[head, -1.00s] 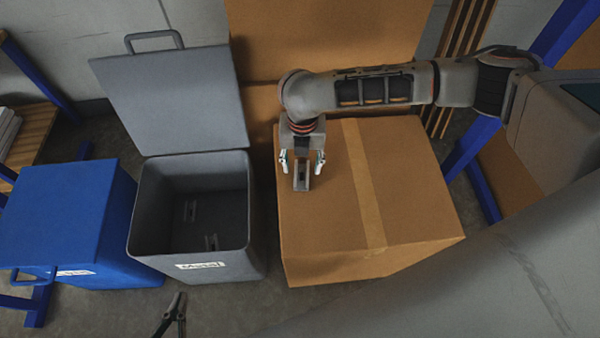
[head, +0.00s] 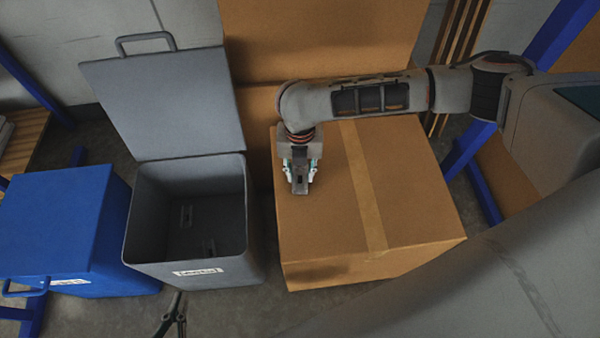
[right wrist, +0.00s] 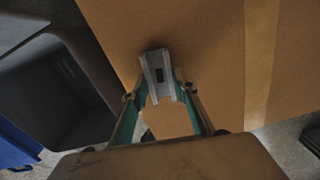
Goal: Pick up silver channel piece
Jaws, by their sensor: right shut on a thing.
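The silver channel piece (head: 300,184) is a short grey metal profile with a dark slot. It is at the left part of the top of a cardboard box. My right gripper (head: 301,172) points down over it, with its fingers shut on the piece's two sides. In the right wrist view the channel piece (right wrist: 159,75) sits between the fingertips (right wrist: 159,92). I cannot tell whether it touches the box top or is slightly above it. My left gripper (head: 174,312) shows only partly at the bottom edge, low in front of the grey bin, and its opening is unclear.
The cardboard box (head: 410,205) has a bare top to the right. Left of it stands an open grey metal bin (head: 190,250) with its lid (head: 165,100) up and small pieces inside. A closed blue bin (head: 65,220) is further left. More cardboard (head: 320,40) stands behind.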

